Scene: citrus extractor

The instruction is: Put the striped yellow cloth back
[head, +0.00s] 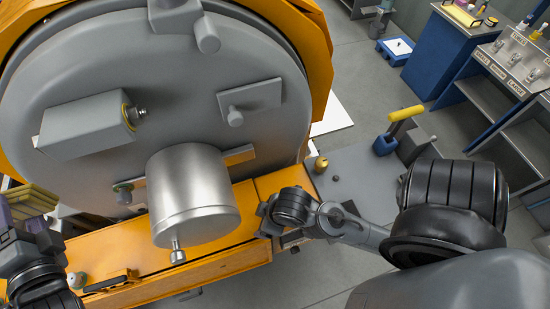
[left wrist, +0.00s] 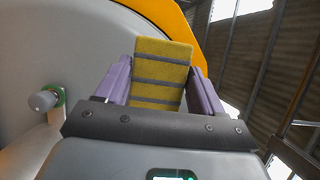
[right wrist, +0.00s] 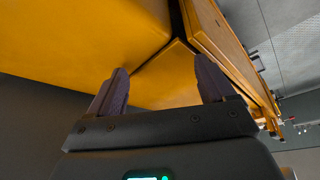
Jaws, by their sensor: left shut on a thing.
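The striped yellow cloth (head: 33,197) is at the left edge of the head view. It is yellow with dark grey stripes. My left gripper (head: 20,226) is shut on it, and the cloth stands up from between the purple fingers. The left wrist view shows the cloth (left wrist: 162,72) between both fingers of the left gripper (left wrist: 162,88), in front of the big grey drum face. My right gripper (right wrist: 160,88) has its fingers wide apart with nothing between them, facing an orange surface. In the head view its tips are partly hidden by my arm.
The large grey drum (head: 80,75) with an orange frame fills the left. A metal cylinder (head: 190,195) juts out over the orange ledge (head: 125,250). A grey surface at right holds a yellow-handled tool (head: 400,118). A blue cabinet (head: 445,50) and shelves stand farther back; grey floor lies between.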

